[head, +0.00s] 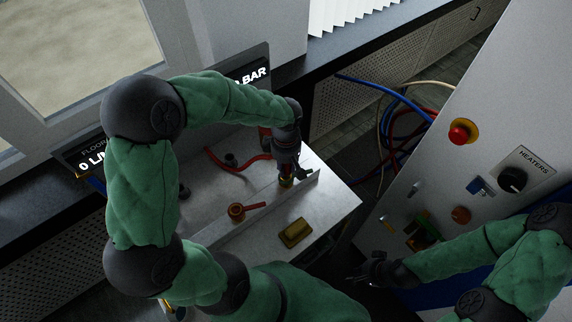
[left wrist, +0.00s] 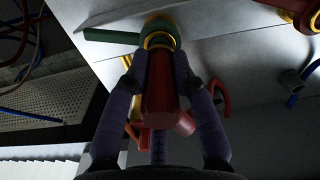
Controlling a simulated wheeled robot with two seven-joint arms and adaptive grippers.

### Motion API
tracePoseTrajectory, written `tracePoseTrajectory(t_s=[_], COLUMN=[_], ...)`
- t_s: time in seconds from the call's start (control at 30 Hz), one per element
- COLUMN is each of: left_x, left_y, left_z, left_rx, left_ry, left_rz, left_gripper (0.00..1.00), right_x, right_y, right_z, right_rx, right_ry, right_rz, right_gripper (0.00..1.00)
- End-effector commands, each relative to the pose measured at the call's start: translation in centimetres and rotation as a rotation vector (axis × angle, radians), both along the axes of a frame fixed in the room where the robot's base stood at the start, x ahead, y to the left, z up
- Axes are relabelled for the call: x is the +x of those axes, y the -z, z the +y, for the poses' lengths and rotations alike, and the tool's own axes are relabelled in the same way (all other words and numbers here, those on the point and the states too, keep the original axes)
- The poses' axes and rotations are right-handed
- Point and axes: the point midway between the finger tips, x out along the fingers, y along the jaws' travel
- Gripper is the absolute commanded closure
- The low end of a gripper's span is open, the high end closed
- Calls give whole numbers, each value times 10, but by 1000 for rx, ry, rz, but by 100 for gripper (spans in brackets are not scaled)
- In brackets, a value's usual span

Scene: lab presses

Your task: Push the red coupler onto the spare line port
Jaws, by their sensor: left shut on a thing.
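My left gripper (head: 287,172) points down at the back right of the metal bench. In the left wrist view its two fingers (left wrist: 158,75) are shut on the red coupler (left wrist: 158,92), one on each side. The coupler's far end meets a brass-yellow fitting (left wrist: 158,24) beside a green lever (left wrist: 108,35), which looks like the spare line port. The coupler looks in line with the fitting; I cannot tell how far it is seated. In the head view the gripper mostly hides the coupler. My right gripper (head: 365,273) is low, right of the bench; its fingers are too dark to read.
A brass fitting with a red lever (head: 236,212) and a brass block (head: 295,233) are on the bench (head: 335,200). A red hose (head: 232,163) curves behind. A control cabinet (head: 480,130) stands at right, with loose blue, red and cream hoses (head: 400,105) beside it.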

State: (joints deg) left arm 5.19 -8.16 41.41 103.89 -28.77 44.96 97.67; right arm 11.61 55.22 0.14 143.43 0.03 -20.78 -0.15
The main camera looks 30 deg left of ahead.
Motion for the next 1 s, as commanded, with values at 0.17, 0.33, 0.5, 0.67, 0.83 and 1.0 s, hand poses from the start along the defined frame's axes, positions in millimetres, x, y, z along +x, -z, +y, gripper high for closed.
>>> tracePoseTrajectory(t_s=[0.17,0.33,0.5,0.67,0.83,1.0], left_x=[0,0,0,0,0,0], left_y=[5,8,12,15,19,22], left_z=[0,0,0,0,0,0], left_rx=[0,0,0,0,0,0], left_ry=[0,0,0,0,0,0], left_rz=[-1,-1,-1,-1,-1,0], left_gripper=[100,100,100,100,100,100], right_x=[0,0,0,0,0,0], right_y=[4,8,11,14,17,20], right_z=[0,0,0,0,0,0], right_rx=[0,0,0,0,0,0], right_ry=[0,0,0,0,0,0], right_rz=[0,0,0,0,0,0], right_gripper=[100,100,100,100,100,100])
